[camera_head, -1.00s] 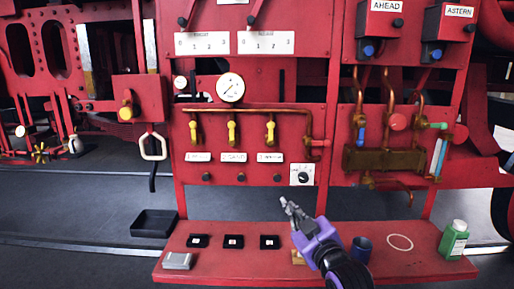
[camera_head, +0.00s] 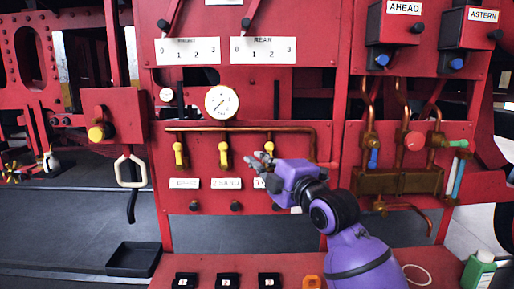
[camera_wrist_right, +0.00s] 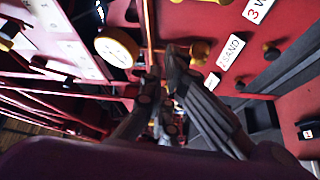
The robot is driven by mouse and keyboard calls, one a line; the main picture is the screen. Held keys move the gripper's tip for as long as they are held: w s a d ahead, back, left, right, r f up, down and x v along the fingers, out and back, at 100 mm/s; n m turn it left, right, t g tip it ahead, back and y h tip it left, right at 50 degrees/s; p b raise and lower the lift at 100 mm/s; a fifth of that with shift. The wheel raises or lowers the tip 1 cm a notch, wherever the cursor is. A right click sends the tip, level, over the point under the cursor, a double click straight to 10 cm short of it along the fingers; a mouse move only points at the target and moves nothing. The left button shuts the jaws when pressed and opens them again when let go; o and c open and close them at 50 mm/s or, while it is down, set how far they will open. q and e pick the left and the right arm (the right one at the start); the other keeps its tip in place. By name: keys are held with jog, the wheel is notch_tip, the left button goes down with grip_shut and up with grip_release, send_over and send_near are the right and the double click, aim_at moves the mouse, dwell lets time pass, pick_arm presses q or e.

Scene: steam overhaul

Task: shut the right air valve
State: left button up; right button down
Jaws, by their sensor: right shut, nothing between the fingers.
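Three yellow valve handles hang in a row under a copper pipe (camera_head: 225,129) on the red panel. They are the left handle (camera_head: 180,154), the middle handle (camera_head: 224,154) and the right handle (camera_head: 269,147), all pointing down. My right gripper (camera_head: 262,158) is shut and empty, its fingertips in front of the lower part of the right handle. I cannot tell whether they touch it. My gripper and wrist partly cover the label under that handle. In the wrist view the fingers (camera_wrist_right: 172,88) are seen close up. My left gripper is not in view.
A round gauge (camera_head: 221,102) sits above the pipe, also visible in the wrist view (camera_wrist_right: 118,47). Copper pipes and a brass block (camera_head: 400,182) are to the right. Below, a red shelf (camera_head: 205,264) carries black pads and a green bottle (camera_head: 479,270). A black tray (camera_head: 134,259) is at left.

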jog(key=x, duration=1)
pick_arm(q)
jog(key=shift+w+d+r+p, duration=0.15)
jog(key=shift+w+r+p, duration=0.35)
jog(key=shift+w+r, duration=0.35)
pick_arm(e)
jog(key=d, duration=0.2)
jog(key=w+d, duration=0.1)
jog(key=d, duration=0.1)
jog(key=shift+f, duration=0.35)
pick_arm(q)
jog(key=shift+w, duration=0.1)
pick_arm(e)
jog(key=shift+s, duration=0.1)
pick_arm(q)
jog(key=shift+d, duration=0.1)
